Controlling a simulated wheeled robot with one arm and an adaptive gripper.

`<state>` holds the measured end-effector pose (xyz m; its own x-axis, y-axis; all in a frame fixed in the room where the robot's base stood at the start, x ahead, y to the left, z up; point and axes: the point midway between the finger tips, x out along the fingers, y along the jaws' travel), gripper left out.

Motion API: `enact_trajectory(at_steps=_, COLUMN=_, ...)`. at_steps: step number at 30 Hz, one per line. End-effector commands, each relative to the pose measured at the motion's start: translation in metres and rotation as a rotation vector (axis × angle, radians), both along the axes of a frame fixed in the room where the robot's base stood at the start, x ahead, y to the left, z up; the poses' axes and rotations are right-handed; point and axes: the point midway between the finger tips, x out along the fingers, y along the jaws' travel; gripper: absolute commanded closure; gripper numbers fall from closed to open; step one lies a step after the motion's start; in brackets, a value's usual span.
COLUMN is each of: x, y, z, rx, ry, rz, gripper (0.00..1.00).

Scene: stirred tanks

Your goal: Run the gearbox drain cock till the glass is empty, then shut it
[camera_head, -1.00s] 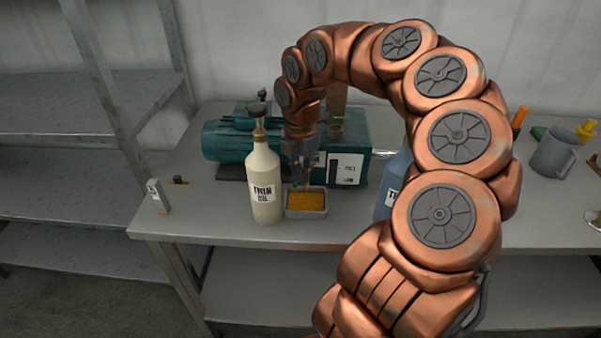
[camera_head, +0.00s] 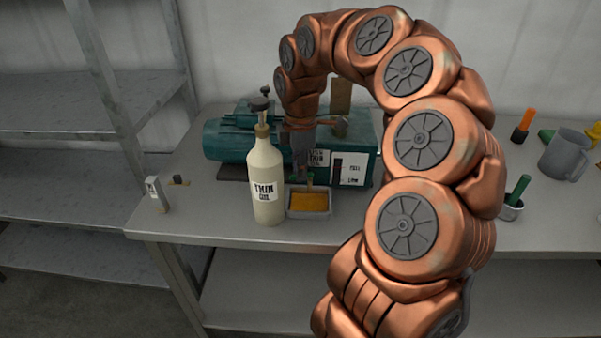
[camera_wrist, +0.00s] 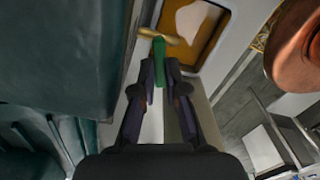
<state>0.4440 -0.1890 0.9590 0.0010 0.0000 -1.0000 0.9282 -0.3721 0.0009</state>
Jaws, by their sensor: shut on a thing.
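The gearbox (camera_head: 230,140) is a green housing on the bench. Its sight glass (camera_head: 337,170) is a dark upright slot beside FULL and LOW marks; I cannot make out an oil level in it. The drain cock shows in the wrist view as a brass body (camera_wrist: 168,38) with a green lever (camera_wrist: 160,52). My gripper (camera_wrist: 160,78) is shut on the green lever; in the head view my gripper (camera_head: 304,160) points down at the gearbox's front. A grey tray (camera_head: 308,215) holding amber oil (camera_head: 308,202) sits below the cock. Whether oil is flowing is unclear.
A cream THIN OIL bottle (camera_head: 265,180) stands close left of the tray. A grey mug (camera_head: 565,155), a small cup (camera_head: 511,208) with a green-handled item, and an orange-topped item (camera_head: 525,125) stand at right. A small grey block (camera_head: 157,195) is at the bench's left edge.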

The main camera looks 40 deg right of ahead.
Motion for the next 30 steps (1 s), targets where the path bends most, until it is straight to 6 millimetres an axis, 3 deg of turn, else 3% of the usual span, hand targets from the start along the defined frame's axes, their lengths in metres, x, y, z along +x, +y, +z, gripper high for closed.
enact_trajectory(at_steps=20, x=0.0014, y=-0.0016, z=0.0007, rx=-0.002, ry=0.0, rz=-0.072, gripper=1.0)
enact_trajectory(at_steps=21, x=0.0013, y=-0.0016, z=0.0006, rx=-0.003, ry=0.001, rz=-0.072, gripper=0.85)
enact_trajectory(at_steps=27, x=0.0014, y=-0.0012, z=0.0004, rx=-0.002, ry=0.001, rz=-0.071, gripper=0.64)
enact_trajectory(at_steps=30, x=0.0016, y=-0.0012, z=0.0004, rx=-0.001, ry=0.0, rz=-0.071, gripper=0.62)
